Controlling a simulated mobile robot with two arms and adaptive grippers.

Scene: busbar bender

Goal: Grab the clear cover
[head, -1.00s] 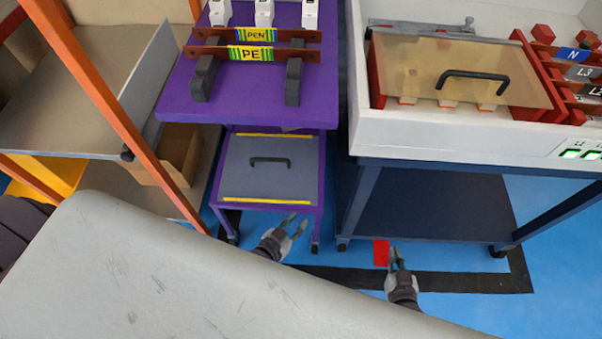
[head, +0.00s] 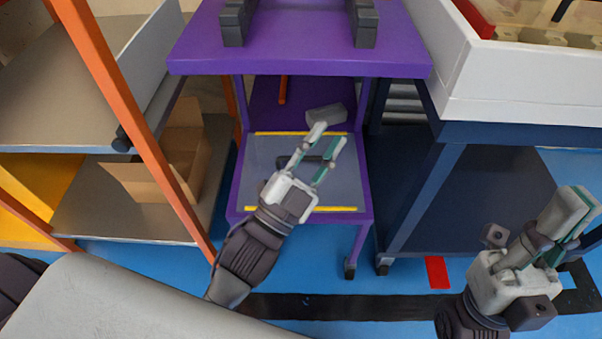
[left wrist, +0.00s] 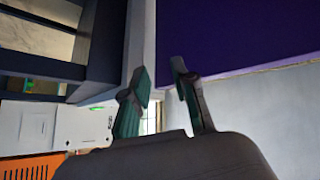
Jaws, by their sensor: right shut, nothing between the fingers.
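A flat grey see-through cover (head: 348,182) with a dark handle (head: 316,172) lies on the lower shelf of the purple cart, between two yellow strips. An amber see-through cover (head: 525,12) shows partly on the white box. My right gripper (head: 582,215) is shut and empty at the right.
The purple cart's top (head: 300,52) overhangs the shelf, with dark supports on it. An orange post (head: 140,125) and a cardboard box (head: 160,178) are at the left. A dark blue cart (head: 480,195) stands at the right.

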